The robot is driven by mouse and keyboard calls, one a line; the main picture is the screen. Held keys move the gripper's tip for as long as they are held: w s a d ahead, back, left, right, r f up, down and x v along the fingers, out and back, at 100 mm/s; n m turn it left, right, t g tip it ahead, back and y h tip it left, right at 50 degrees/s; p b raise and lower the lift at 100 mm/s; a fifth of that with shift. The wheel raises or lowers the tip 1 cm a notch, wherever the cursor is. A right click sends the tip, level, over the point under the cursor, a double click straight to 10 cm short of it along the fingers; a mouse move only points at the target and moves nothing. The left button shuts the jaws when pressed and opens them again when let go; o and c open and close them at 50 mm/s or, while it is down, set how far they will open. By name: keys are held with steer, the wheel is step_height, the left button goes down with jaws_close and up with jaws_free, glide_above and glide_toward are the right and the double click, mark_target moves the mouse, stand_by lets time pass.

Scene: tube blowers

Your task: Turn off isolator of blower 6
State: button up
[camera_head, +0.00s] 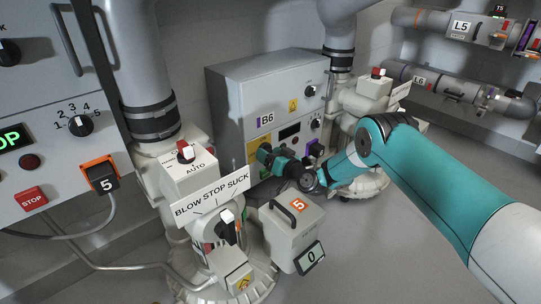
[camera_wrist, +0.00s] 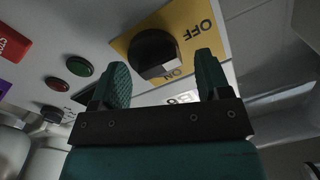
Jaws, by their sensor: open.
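The blower 6 cabinet, a grey box labelled B6 (camera_head: 266,120), stands in the middle of the head view. Its isolator is a black rotary knob (camera_wrist: 152,50) on a yellow plate (camera_wrist: 184,22) marked OFF and ON, seen upside down in the wrist view. The knob's handle end seems to lie near the ON mark; its exact setting is hard to tell. No contact is visible.
Red (camera_wrist: 80,66) and green (camera_wrist: 55,84) round lamps or buttons and a red stop button (camera_wrist: 12,45) are beside the plate. In the head view, the BLOW STOP SUCK valve (camera_head: 212,192) and a box marked 5 (camera_head: 293,228) stand in front of the cabinet.

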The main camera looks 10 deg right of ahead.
step_height(320, 180, up, 20)
steer(key=p, duration=0.8)
steer(key=shift+f, duration=0.15)
